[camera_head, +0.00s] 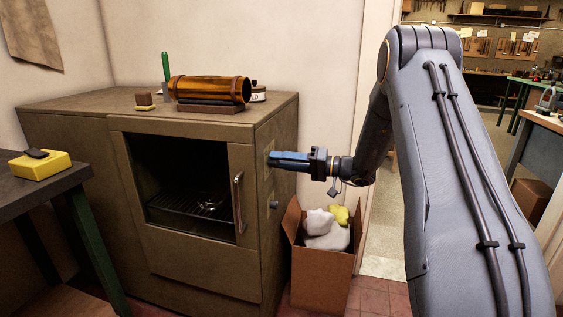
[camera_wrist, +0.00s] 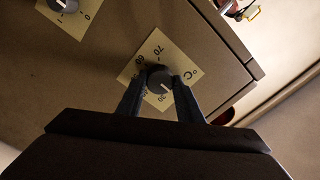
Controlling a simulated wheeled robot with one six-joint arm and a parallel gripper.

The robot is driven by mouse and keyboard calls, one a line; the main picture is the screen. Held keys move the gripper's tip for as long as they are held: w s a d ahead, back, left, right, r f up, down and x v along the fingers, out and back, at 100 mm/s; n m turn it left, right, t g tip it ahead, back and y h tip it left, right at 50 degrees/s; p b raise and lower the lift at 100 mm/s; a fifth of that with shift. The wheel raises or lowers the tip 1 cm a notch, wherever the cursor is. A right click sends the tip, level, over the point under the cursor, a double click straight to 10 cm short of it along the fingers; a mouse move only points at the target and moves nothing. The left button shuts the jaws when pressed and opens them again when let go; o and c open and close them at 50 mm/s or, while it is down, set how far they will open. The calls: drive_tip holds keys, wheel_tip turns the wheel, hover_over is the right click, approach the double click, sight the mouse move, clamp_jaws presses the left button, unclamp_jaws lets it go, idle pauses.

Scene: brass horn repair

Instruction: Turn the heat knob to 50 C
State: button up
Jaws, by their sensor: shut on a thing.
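The heat knob (camera_wrist: 158,79) is a dark round knob on a cream dial plate (camera_wrist: 187,69) marked °C, with 30, 60 and 70 legible. A light pointer line on the knob points to the lower right in the wrist view, close to the 30 side. My gripper (camera_wrist: 159,88) is shut on the knob, with one finger on each side. Some dial marks are hidden by the fingers. In the head view my gripper (camera_head: 275,158) meets the right side of the brown oven (camera_head: 185,262), and the knob itself is hidden.
A second knob (camera_wrist: 66,3) with I and 0 marks sits on the same side panel. The oven's door handle (camera_head: 238,203) is around the front corner. A cardboard box (camera_head: 316,273) with white and yellow cloths stands below my gripper. A brass tube (camera_head: 208,90) lies on top.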

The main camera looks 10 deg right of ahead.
drive_tip(key=m+p, duration=0.6)
drive_tip(key=m, duration=2)
drive_tip(key=shift+m, duration=0.3)
idle(0.4)
drive_tip(key=o, duration=1)
drive_tip(key=shift+o, duration=0.2)
